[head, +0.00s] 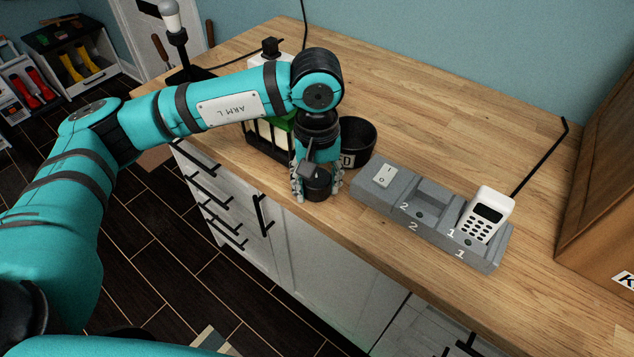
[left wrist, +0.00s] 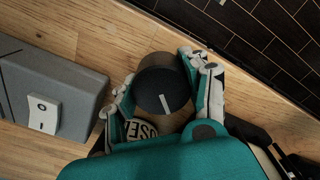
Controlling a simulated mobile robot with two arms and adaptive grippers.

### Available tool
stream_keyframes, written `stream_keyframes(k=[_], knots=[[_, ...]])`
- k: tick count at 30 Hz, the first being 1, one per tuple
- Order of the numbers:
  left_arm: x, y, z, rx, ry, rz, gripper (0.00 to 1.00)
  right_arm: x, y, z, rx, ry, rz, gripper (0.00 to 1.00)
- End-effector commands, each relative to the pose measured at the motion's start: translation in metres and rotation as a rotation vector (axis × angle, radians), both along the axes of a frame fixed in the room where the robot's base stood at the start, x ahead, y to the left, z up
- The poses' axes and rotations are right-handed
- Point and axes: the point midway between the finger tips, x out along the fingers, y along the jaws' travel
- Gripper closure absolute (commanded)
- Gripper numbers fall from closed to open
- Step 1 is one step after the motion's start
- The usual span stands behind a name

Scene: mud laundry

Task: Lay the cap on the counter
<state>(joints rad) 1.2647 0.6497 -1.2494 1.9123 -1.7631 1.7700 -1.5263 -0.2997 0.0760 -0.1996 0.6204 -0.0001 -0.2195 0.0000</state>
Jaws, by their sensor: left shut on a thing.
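The cap, a short dark cylinder (head: 318,184), is between the fingers of my left gripper (head: 317,190) near the counter's front edge. In the left wrist view the cap (left wrist: 162,86) shows a pale line on its dark round face, with a finger of the left gripper (left wrist: 165,95) on either side. The gripper is shut on it. The cap is at or just above the wooden counter (head: 430,130); I cannot tell whether it touches. My right gripper is not in view.
A grey dock (head: 400,207) with a switch and numbered bays stands right of the gripper, a white keypad handset (head: 487,215) in bay 1. A black bin (head: 358,138) with a label is just behind. A wooden cabinet (head: 605,200) stands far right. The counter behind the dock is clear.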

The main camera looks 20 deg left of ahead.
Motion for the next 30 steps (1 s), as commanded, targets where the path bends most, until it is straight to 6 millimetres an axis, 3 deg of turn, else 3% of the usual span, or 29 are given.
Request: stream_keyframes(k=[1,2,6,16,22,23,30], knots=[[-0.001,0.000,-0.001,0.000,0.003,0.000,0.92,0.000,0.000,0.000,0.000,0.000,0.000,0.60],[-0.001,0.000,-0.001,0.001,0.004,0.000,0.49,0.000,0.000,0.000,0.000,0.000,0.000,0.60],[-0.001,0.000,-0.002,0.000,0.004,0.000,0.31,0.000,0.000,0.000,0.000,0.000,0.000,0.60],[-0.001,0.000,0.001,0.001,0.004,0.000,0.30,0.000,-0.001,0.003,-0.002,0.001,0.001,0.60],[-0.001,0.000,0.020,-0.001,0.004,0.000,0.30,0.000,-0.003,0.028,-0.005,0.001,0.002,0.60],[0.000,-0.001,0.020,-0.002,-0.001,0.000,0.30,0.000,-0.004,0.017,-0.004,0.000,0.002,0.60],[0.000,0.000,0.076,-0.001,-0.003,0.001,0.30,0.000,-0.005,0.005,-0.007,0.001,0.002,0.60]])
